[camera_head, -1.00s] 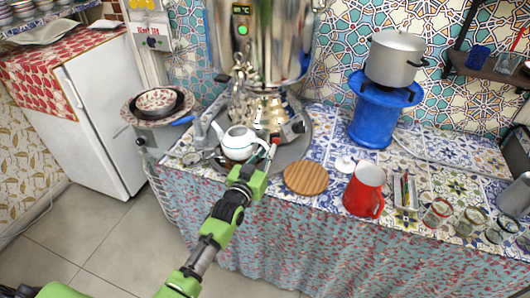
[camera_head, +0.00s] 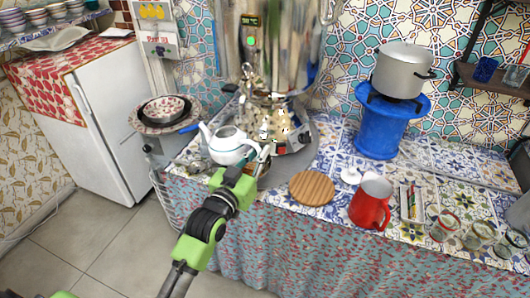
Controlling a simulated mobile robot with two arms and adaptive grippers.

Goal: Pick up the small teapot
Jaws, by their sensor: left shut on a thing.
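The teapot appears held above the counter's front edge. A white lid (camera_head: 351,176) lies on the counter to the right. My right gripper is not in view.
A round wooden board (camera_head: 312,188), a red pitcher (camera_head: 370,203) and several glass jars (camera_head: 445,228) stand along the counter's front to the right. A blue stand (camera_head: 380,125) bears a grey pot (camera_head: 402,70). A bowl (camera_head: 164,109) sits at the left.

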